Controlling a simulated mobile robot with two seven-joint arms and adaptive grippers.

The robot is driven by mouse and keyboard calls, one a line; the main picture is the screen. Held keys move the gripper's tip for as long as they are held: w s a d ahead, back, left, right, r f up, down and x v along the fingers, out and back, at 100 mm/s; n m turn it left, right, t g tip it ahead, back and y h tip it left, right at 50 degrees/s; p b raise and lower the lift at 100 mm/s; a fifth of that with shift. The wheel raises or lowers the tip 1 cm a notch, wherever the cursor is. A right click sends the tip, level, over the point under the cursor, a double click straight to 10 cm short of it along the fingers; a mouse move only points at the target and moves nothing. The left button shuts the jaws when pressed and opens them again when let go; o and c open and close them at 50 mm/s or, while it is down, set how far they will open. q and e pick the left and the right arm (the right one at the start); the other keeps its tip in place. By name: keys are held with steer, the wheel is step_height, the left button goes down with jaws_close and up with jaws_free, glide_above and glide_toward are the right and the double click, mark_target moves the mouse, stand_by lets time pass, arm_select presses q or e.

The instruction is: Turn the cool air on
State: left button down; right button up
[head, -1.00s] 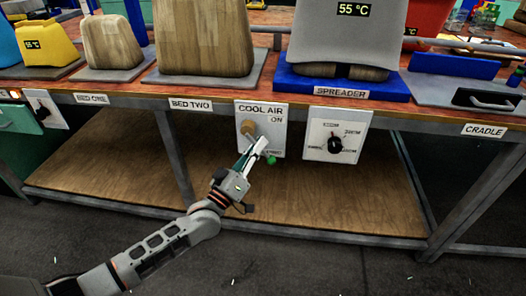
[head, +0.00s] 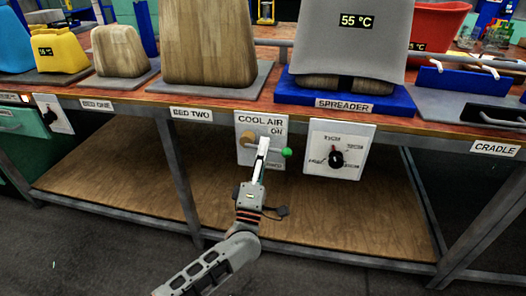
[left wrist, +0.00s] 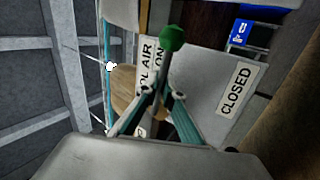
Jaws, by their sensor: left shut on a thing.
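The white cool air panel (head: 275,130) hangs on the bench's front edge, with "COOL AIR" and "ON" at its top and a partly hidden label low down. A round tan hub (head: 246,138) sits on it, also visible in the left wrist view (left wrist: 123,88). Its lever ends in a green ball (head: 286,152), pointing right and slightly down. The green ball (left wrist: 172,38) stands just beyond my fingertips in the left wrist view. My left gripper (head: 263,146) is shut on the lever, at its stem, which the fingers partly hide. A "CLOSED" label (left wrist: 235,91) shows in the left wrist view.
A dial panel (head: 340,150) with a black knob hangs to the right of the cool air panel.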

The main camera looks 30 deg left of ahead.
arm_select(q)
steer(key=shift+r+n+y, duration=0.15)
steer(key=shift+n+y, duration=0.45)
steer(key=shift+n, duration=0.2)
steer(key=shift+r, duration=0.1)
steer(key=c, duration=2.2)
jaws_free()
steer(key=v, duration=0.7)
steer(key=shift+s+d, duration=0.2)
steer(key=shift+s, duration=0.05)
